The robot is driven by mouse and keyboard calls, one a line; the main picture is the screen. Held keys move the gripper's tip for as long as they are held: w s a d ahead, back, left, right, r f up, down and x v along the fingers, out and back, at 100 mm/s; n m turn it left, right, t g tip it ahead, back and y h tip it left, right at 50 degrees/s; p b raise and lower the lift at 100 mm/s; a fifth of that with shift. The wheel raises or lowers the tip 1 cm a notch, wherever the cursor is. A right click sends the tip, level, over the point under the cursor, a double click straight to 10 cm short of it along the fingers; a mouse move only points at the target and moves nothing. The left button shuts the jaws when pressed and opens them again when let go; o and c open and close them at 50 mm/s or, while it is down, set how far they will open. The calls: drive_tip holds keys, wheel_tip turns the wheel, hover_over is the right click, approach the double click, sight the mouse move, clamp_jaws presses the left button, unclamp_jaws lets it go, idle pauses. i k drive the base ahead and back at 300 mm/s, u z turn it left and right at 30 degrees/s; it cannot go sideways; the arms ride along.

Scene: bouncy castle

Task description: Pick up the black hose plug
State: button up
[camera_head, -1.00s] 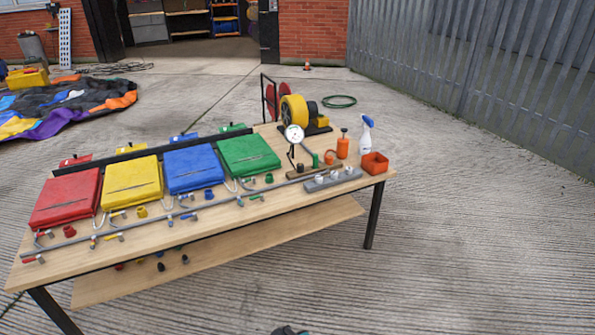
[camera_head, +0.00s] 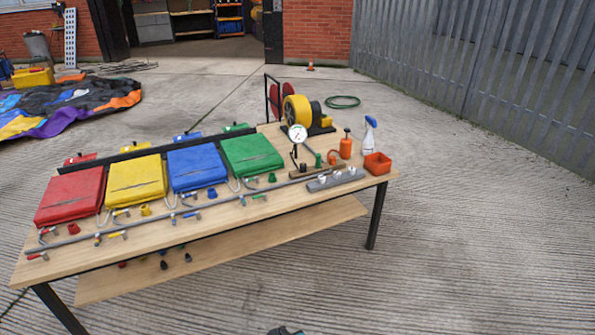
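A small black piece (camera_head: 303,167) stands on a wooden strip near the dial gauge, at the right part of the table. Two more small dark pieces show below the table's front edge, one dark piece (camera_head: 164,265) and another dark piece (camera_head: 188,257), seemingly on the lower shelf. They are too small to tell which is the black hose plug. A dark part with a bit of blue (camera_head: 285,331), seemingly the tip of my gripper, just enters at the bottom edge, well in front of the table. Its fingers are mostly cut off, so open or shut cannot be told.
The long wooden table (camera_head: 290,203) carries red, yellow, blue and green folded bags, a grey pipe, a yellow blower (camera_head: 297,110), a spray bottle (camera_head: 369,135) and an orange box (camera_head: 377,163). Its lower shelf (camera_head: 255,236) juts forward. Concrete in front and right is clear.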

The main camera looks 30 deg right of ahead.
sight(302, 166)
drive_tip(key=z, duration=1.6)
drive_tip(key=k, duration=0.1)
drive_tip(key=u, duration=2.7)
drive_tip(key=k, duration=0.2)
drive_tip(key=u, duration=2.4)
drive_tip(key=k, duration=1.3)
drive_tip(key=z, duration=0.05)
